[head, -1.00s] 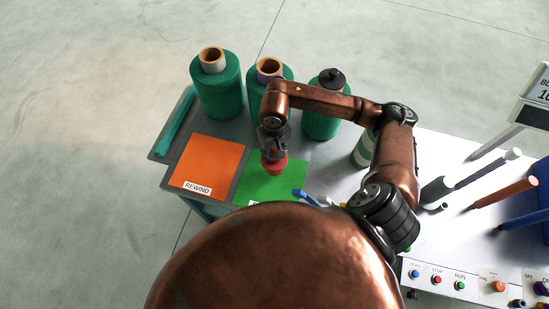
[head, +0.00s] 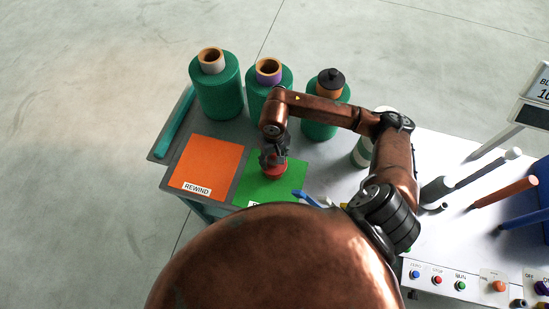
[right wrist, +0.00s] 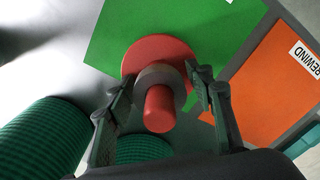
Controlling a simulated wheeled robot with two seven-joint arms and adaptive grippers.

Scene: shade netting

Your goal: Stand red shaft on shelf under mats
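The red shaft (right wrist: 158,108) stands on the green mat (head: 285,186). In the right wrist view it has a wide red flange at its far end, a grey collar and a red rod end pointing towards the camera. In the head view only its red flange (head: 274,172) shows below my right gripper (head: 273,158). In the right wrist view my right gripper (right wrist: 162,85) has one finger on each side of the collar, with a thin gap at the sides; it looks open. The orange mat (head: 208,163) lies to the left. The shelf under the mats is mostly hidden. My left gripper is out of view.
Three green netting rolls stand behind the mats: left (head: 218,95), middle (head: 255,100) and right (head: 322,125), the right one with a black cap. A teal bar (head: 174,124) lies at the left edge. Colored rods and a button panel (head: 437,281) are at the right.

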